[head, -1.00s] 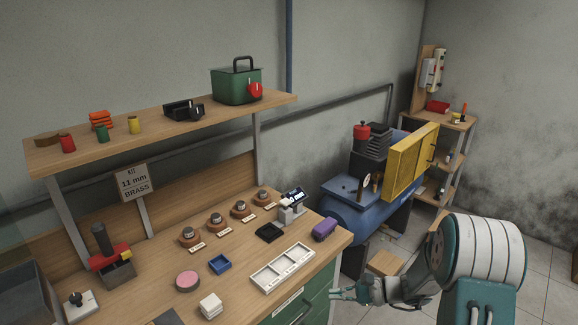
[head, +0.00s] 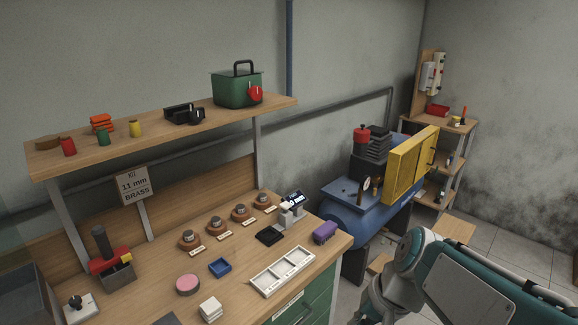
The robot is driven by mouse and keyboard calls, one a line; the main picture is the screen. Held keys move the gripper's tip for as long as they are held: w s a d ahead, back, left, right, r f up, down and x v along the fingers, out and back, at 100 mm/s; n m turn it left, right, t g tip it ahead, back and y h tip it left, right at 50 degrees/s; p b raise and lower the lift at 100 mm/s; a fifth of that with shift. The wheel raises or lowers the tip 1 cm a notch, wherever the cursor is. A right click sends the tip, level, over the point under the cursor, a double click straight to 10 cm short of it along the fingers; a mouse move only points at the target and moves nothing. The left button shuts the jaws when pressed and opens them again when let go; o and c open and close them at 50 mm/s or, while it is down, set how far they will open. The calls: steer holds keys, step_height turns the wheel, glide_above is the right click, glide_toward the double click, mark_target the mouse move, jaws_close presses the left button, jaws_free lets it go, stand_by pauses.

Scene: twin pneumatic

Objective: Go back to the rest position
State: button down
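My arm (head: 455,285) shows folded at the lower right of the head view, to the right of the workbench (head: 140,290). Its teal and grey links run to the bottom and right edges. The fingers of my gripper do not show; they are out of the picture or hidden behind the links. Whether the gripper is open or holds anything is not visible.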

steer(key=s+d+r+n+t+h, duration=0.3)
steer(key=s+r+t+h, duration=0.1)
steer(key=s, duration=0.2)
steer(key=shift+s+d+r+n, duration=0.2)
steer(key=shift+s+d+n, duration=0.1)
steer(key=shift+s+d, duration=0.1)
stand_by(0.7)
